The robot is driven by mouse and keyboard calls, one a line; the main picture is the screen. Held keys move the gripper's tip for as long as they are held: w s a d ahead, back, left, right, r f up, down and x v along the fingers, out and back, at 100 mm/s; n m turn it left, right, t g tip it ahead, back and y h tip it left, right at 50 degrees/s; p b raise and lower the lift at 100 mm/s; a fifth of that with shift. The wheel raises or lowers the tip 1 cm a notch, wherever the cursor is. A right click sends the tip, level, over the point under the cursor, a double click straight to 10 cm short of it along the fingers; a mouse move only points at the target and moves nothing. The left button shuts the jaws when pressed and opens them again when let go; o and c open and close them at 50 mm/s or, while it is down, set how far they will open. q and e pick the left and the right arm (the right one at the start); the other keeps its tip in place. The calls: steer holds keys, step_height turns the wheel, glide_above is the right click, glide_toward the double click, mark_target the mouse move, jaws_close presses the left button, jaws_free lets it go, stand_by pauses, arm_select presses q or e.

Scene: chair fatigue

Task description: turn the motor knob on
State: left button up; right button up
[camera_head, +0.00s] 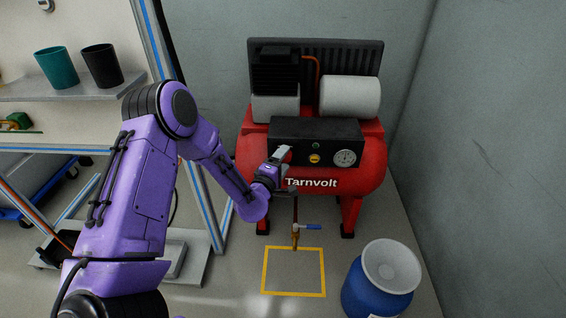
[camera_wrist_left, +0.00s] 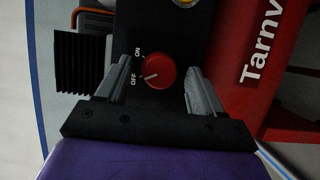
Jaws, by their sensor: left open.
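The motor knob (camera_wrist_left: 158,71) is a round red dial on the dark control panel (camera_head: 330,130) of the red compressor (camera_head: 372,176). In the left wrist view its white mark points toward the OFF label (camera_wrist_left: 132,80); the ON label (camera_wrist_left: 138,52) is farther up. My left gripper (camera_head: 283,158) is at the left part of the panel and hides the knob in the head view. In the left wrist view my left gripper (camera_wrist_left: 159,68) is open, with one finger on each side of the knob and gaps to it. My right gripper is out of view.
A pressure gauge (camera_head: 345,157) and a yellow button (camera_head: 314,158) are right of my gripper. A blue-handled valve (camera_head: 308,227) hangs below the tank. A blue barrel (camera_head: 362,290) stands at front right. Shelves with a teal cup (camera_head: 56,68) and black cup (camera_head: 102,65) are left.

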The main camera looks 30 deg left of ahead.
arm_select(q)
steer(key=c, duration=1)
steer(key=shift+d, duration=0.15)
steer(key=shift+c, duration=0.2)
steer(key=shift+w+r+m+g+y+p, duration=0.25)
steer(key=shift+m+g+p, duration=0.5)
steer(key=shift+m+p, duration=1)
steer(key=shift+s+r+m+g+y+p, duration=0.1)
steer(key=shift+s+m+g+y+p, duration=0.4)
steer(key=shift+m+p, duration=1.3)
steer(key=shift+w+r+m+g+y+p, duration=0.15)
steer(key=shift+w+m+g+p, duration=0.2)
steer(key=shift+m+g+p, duration=1.35)
steer(key=shift+f+n+t+p, duration=0.1)
steer(key=shift+n+t+p, duration=0.35)
steer(key=shift+t+p, duration=0.2)
